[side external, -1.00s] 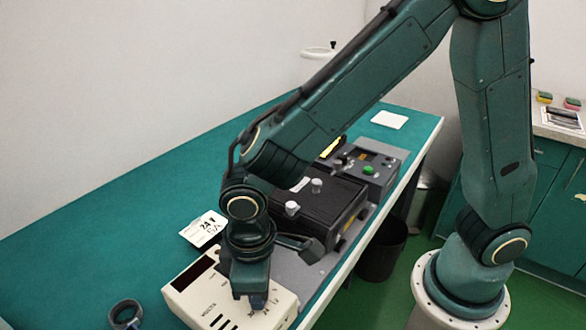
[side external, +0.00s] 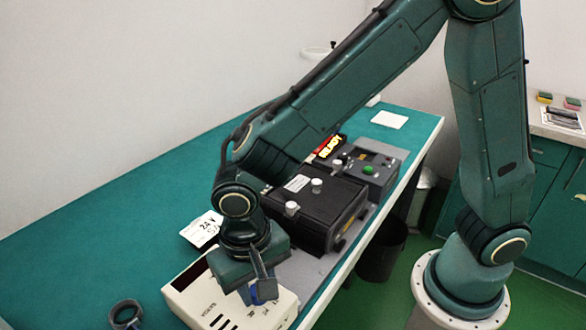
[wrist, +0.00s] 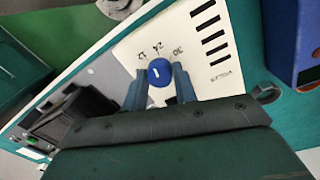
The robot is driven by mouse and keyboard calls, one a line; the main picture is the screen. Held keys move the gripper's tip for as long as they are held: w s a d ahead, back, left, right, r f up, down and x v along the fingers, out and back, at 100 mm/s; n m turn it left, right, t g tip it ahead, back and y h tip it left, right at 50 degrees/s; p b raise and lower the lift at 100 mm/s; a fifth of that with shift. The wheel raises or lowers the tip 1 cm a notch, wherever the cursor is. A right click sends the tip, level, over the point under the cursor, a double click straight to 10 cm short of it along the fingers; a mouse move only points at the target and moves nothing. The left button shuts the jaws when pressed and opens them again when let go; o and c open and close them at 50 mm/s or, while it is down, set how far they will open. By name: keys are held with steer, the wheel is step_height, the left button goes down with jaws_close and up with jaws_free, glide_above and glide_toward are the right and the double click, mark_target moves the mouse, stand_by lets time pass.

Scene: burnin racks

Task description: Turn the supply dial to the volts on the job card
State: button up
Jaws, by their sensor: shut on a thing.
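The supply (side external: 228,300) is a cream box at the near end of the bench with a dark display window (side external: 190,274); I see no legible reading on it. Its blue dial (wrist: 160,70) carries a short white mark, with printed numbers on the panel around it, one looking like 24. The mark points roughly toward the 12 and 24 side; I cannot tell exactly where. My gripper (wrist: 160,80) is shut on the dial, one finger on each side. The job card (side external: 203,229) lies behind the supply and reads 24 V; its smaller line is unclear.
A black box with white knobs (side external: 328,205) and a grey unit with a green button (side external: 372,170) stand farther along the bench. A dark ring-shaped object (side external: 126,314) lies left of the supply. The teal bench top (side external: 90,235) at left is clear.

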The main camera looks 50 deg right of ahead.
mark_target(253, 290)
steer(key=shift+m, duration=1.4)
steer(key=o, duration=1)
steer(key=r, duration=1.4)
steer(key=shift+w+a, duration=0.2)
steer(key=shift+a, duration=0.05)
